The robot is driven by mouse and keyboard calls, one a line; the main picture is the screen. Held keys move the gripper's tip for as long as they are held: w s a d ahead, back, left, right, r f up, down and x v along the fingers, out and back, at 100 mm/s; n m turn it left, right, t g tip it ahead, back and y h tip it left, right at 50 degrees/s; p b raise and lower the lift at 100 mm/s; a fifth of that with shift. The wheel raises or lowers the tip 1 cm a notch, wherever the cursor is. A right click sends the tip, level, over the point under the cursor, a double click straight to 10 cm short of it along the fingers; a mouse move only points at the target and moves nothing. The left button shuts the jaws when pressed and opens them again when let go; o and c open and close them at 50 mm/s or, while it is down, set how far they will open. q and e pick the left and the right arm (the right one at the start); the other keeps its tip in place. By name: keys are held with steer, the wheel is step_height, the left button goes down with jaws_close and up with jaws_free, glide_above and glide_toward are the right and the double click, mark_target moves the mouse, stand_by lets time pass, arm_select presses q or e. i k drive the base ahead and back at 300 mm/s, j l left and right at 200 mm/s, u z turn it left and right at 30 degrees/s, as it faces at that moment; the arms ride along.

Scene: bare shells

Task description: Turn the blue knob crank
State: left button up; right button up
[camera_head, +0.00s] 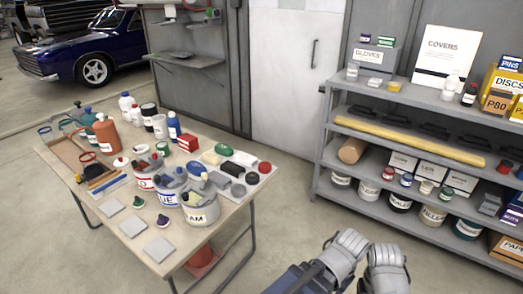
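No crank with a blue knob can be made out in the head view. Grey and dark parts of my own arms show at the bottom edge, right of the middle.
A worktable (129,226) at left holds bottles, cans, several lettered tubs and flat grey pads. A grey shelf unit (318,170) with cans and boxes stands at right. A blue car (70,55) is at the back left. Bare floor (285,215) lies between table and shelf.

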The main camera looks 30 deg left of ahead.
mark_target(179, 171)
steer(key=u, duration=1.1)
